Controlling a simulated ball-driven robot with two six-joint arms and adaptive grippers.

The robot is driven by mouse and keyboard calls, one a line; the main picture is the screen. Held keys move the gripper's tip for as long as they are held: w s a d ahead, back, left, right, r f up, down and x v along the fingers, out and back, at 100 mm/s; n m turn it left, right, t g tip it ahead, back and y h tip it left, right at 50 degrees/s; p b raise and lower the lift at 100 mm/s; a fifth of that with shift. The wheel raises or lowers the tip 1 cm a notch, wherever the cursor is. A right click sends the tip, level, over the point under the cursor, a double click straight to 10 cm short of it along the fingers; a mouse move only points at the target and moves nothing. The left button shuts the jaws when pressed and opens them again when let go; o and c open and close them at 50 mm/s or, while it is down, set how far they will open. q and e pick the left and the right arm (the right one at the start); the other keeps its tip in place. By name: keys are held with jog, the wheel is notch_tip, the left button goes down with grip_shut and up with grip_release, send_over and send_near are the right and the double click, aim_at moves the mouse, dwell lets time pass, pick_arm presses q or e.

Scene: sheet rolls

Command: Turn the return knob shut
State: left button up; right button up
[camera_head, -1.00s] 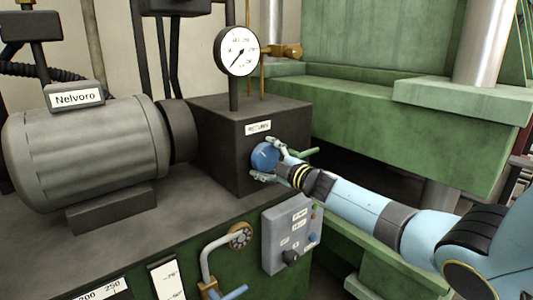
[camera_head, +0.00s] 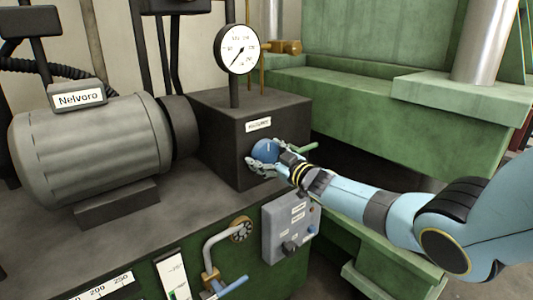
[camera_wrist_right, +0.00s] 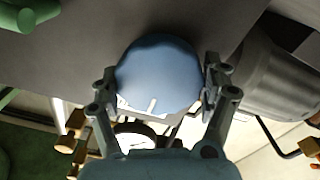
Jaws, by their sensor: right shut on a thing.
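The return knob (camera_head: 265,149) is a round blue knob on the front of a dark block (camera_head: 218,143), below a small white label whose lettering is blurred. My right gripper (camera_head: 264,155) reaches it from the right and is shut on it. In the right wrist view the knob (camera_wrist_right: 158,76) sits between the two fingers of the right gripper (camera_wrist_right: 160,88), and a short pale mark shows on its face near the lower edge. My left gripper is not in view.
A round pressure gauge (camera_head: 238,49) stands above the block. A green lever (camera_head: 303,148) sticks out just right of the knob. A grey control box (camera_head: 290,228) and a bent pipe with a blue handle (camera_head: 231,286) are below. A grey motor (camera_head: 90,148) is at left.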

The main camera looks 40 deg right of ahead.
jog(key=shift+s+f, duration=0.1)
jog(key=shift+f, duration=0.05)
dwell(0.3)
jog(key=o, duration=1.1)
jog(key=s, duration=0.8)
jog(key=s+d, duration=0.1)
jog(key=s, duration=0.3)
